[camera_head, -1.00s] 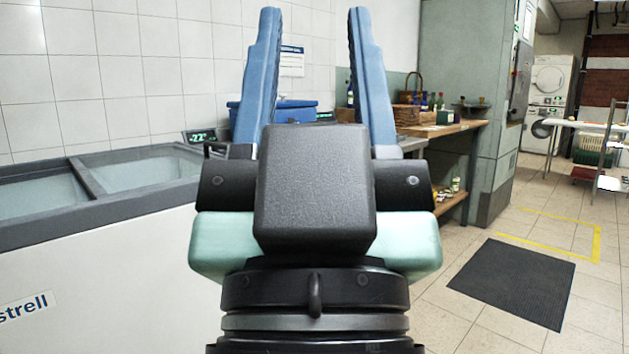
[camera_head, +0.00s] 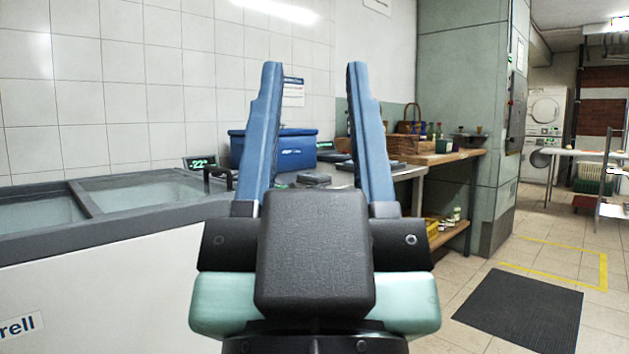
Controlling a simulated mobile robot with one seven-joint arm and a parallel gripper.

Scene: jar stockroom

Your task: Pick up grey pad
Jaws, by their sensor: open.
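My gripper (camera_head: 314,66) fills the middle of the view, its two blue fingers pointing up and spread apart with nothing between them. A small flat grey thing (camera_head: 314,180) lies on the counter (camera_head: 343,178) beyond, seen through the gap between my fingers. It looks like the grey pad, but it is small here and I cannot be sure. My gripper is apart from it, and my gripper's body hides part of the counter in front.
A blue bin (camera_head: 297,152) stands behind the grey thing. A chest freezer (camera_head: 120,238) fills the left. A wooden shelf unit (camera_head: 452,159) with a basket (camera_head: 410,144) and bottles is at right. A dark floor mat (camera_head: 520,310) lies on open floor at lower right.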

